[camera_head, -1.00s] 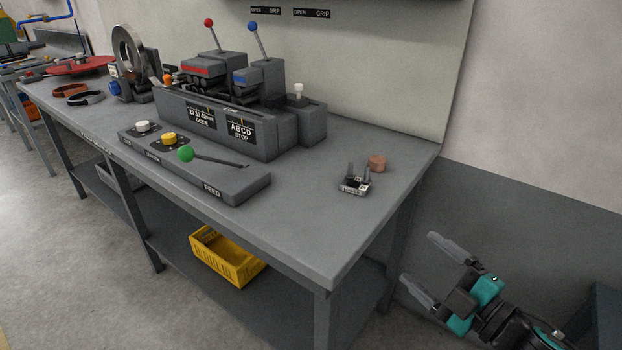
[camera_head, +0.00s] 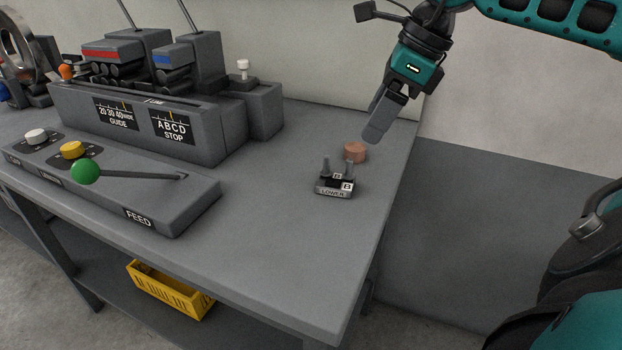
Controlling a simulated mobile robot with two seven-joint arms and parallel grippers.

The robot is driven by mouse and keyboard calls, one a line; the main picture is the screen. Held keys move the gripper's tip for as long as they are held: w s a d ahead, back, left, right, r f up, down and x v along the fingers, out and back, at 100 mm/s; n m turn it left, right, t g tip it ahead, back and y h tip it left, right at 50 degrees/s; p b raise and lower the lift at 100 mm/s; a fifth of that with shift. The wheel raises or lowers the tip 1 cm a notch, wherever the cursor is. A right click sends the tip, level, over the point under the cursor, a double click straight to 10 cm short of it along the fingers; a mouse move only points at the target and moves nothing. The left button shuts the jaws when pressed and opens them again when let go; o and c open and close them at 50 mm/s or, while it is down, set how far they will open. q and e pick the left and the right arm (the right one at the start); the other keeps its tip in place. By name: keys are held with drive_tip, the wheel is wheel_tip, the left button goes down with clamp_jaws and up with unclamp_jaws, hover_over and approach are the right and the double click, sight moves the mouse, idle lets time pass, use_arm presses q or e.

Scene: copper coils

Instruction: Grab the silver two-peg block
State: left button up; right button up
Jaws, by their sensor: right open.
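The silver two-peg block (camera_head: 335,191) stands on the right part of the grey bench top. Two dark pegs rise from it, and its labels read LOWER and B. My right gripper (camera_head: 376,138) is above the bench, up and to the right of the block and apart from it. It points down, open, with nothing seen between its fingers; one finger largely hides the other. My left gripper is not in view.
A copper-coloured round piece (camera_head: 355,152) sits just behind the block, close to my right fingertips. The grey machine (camera_head: 150,125) and the FEED panel with a green-knobbed lever (camera_head: 86,171) stand to the left. The bench top (camera_head: 270,235) in front of the block is clear.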

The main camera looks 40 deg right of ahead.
approach(339, 181)
drive_tip(key=f, duration=0.1)
drive_tip(key=shift+w+d+f+p, duration=0.3)
drive_tip(key=shift+w+f+p, duration=0.1)
drive_tip(key=shift+w, duration=0.15)
drive_tip(key=shift+x, duration=0.8)
drive_tip(key=shift+w+a+f+p, duration=0.2)
drive_tip(key=shift+f+p, duration=0.25)
drive_tip(key=shift+p, duration=0.35)
drive_tip(key=shift+x, duration=2.05)
drive_tip(key=shift+s+a, duration=0.1)
drive_tip(key=shift+s, duration=0.05)
drive_tip(key=shift+c, duration=0.2)
drive_tip(key=c, duration=1.4)
drive_tip(key=shift+c, duration=0.2)
